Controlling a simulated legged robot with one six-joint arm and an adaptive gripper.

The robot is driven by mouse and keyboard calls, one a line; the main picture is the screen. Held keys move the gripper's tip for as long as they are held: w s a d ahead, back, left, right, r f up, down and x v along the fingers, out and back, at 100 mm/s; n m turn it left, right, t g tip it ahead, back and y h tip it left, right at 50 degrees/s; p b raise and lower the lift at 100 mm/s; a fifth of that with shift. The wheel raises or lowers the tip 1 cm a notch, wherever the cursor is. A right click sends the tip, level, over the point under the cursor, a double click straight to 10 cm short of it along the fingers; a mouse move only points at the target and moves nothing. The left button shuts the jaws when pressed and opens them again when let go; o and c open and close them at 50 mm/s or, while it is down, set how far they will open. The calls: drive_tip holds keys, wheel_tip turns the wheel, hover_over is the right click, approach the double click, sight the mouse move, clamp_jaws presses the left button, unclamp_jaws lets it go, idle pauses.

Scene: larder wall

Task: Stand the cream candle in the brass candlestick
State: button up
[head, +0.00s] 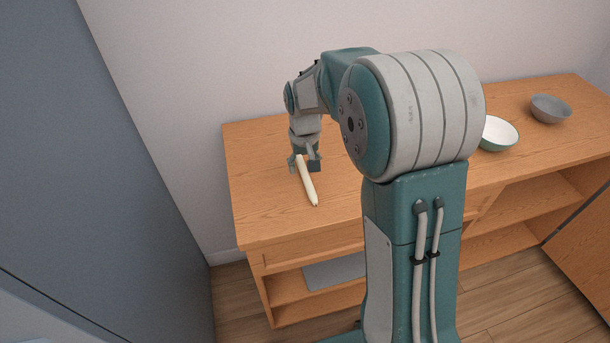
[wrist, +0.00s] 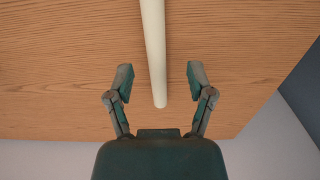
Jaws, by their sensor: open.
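The cream candle (head: 308,184) appears to lie on the wooden counter, its far end at my gripper and its tapered end toward the front edge. My gripper (head: 304,164) points down over the candle's far end, with a finger on each side. In the wrist view the candle (wrist: 154,45) runs from the top edge to an end between the two open fingers (wrist: 160,82). Clear gaps show on both sides, and neither finger appears to touch it. The brass candlestick is not visible in either view; my arm covers the middle of the counter.
The wooden counter (head: 258,190) has bare room left of the candle. A white bowl with a green outside (head: 498,134) and a grey bowl (head: 550,109) stand at the right. A pale wall is behind, and a tall grey panel (head: 140,180) stands at the left.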

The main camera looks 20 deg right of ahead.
sight(306, 175)
drive_tip(key=f, duration=0.3)
drive_tip(key=shift+w+d+f, duration=0.1)
drive_tip(key=shift+d+f, duration=0.1)
drive_tip(key=shift+f, duration=0.1)
drive_tip(key=shift+c, duration=0.3)
clamp_jaws()
drive_tip(key=shift+r, duration=0.1)
